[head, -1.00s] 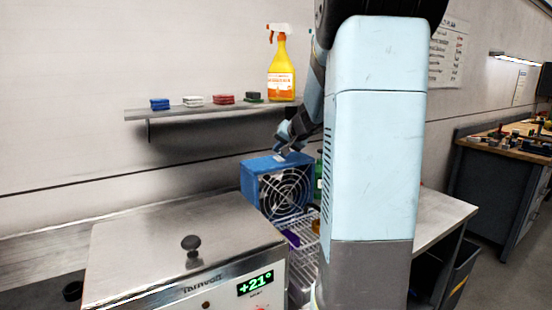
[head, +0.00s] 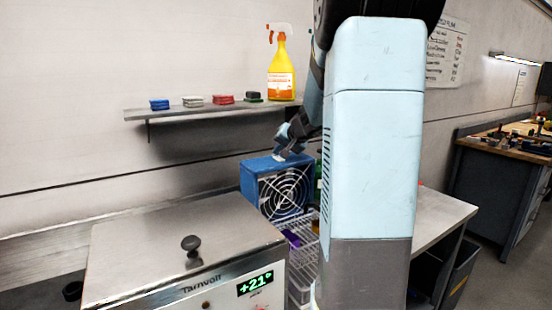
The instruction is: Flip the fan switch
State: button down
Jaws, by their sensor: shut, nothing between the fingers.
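A blue fan box (head: 262,169) with a round wire grille (head: 284,192) on its front stands on the bench behind the steel unit. My gripper (head: 279,156) is shut and empty, with its tips at the top of the fan box. I cannot tell whether the tips touch it. The fan switch is not distinguishable; it is too small or hidden by my gripper. My arm column covers the area to the right of the fan.
A steel unit (head: 170,240) with a black lid knob (head: 191,243) and a +21° display stands in front. A white wire rack (head: 303,252) holds a purple item (head: 292,238). Above, a wall shelf (head: 200,111) carries a yellow spray bottle (head: 281,72) and several coloured blocks.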

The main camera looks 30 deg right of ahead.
aim_at(280, 159)
dwell(0.5)
jog(key=shift+s+r, duration=0.1)
jog(key=shift+r, duration=0.55)
jog(key=shift+s+r, duration=0.15)
jog(key=shift+r, duration=1.1)
jog(key=shift+s+r, duration=0.1)
jog(key=shift+r, duration=1.15)
